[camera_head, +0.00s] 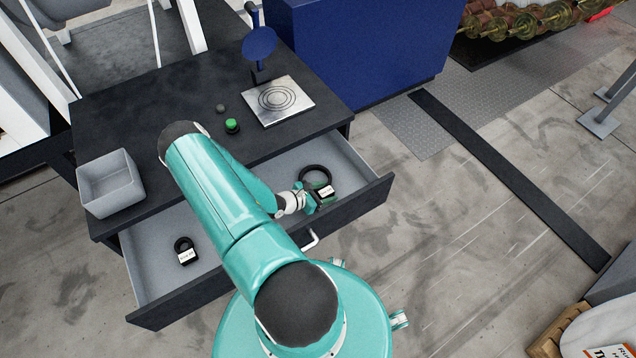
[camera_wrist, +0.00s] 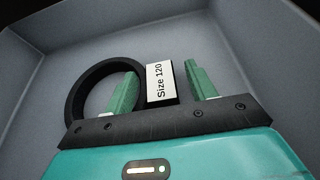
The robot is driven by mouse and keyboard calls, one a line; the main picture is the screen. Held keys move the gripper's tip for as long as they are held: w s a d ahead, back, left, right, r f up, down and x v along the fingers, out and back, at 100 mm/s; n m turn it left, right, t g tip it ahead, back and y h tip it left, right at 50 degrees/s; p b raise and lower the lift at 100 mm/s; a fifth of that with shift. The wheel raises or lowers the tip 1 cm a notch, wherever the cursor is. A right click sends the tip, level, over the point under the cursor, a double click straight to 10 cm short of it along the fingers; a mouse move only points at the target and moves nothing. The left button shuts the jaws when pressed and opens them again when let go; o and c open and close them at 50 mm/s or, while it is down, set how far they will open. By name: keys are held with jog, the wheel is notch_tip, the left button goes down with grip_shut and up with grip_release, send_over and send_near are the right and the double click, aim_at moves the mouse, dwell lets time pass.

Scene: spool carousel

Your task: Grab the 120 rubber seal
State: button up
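The 120 rubber seal is a black ring (camera_head: 315,173) with a white label in the right part of the open drawer. In the wrist view the ring (camera_wrist: 76,88) lies left of its black block, whose white label (camera_wrist: 160,82) reads "Size 120". My gripper (camera_wrist: 162,88) is open, with one green finger on each side of the labelled block; whether they touch it I cannot tell. In the head view my gripper (camera_head: 315,199) is at the block and partly covers it. A smaller black seal (camera_head: 183,244) with a white label lies in the drawer's left part.
The grey drawer (camera_head: 155,272) is pulled out, and its walls surround the seals. On the black bench top are an open grey bin (camera_head: 110,184), a green button (camera_head: 232,126), and a metal plate with rings (camera_head: 279,101). My arm crosses over the drawer's middle.

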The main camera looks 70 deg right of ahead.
jog(key=c, duration=1)
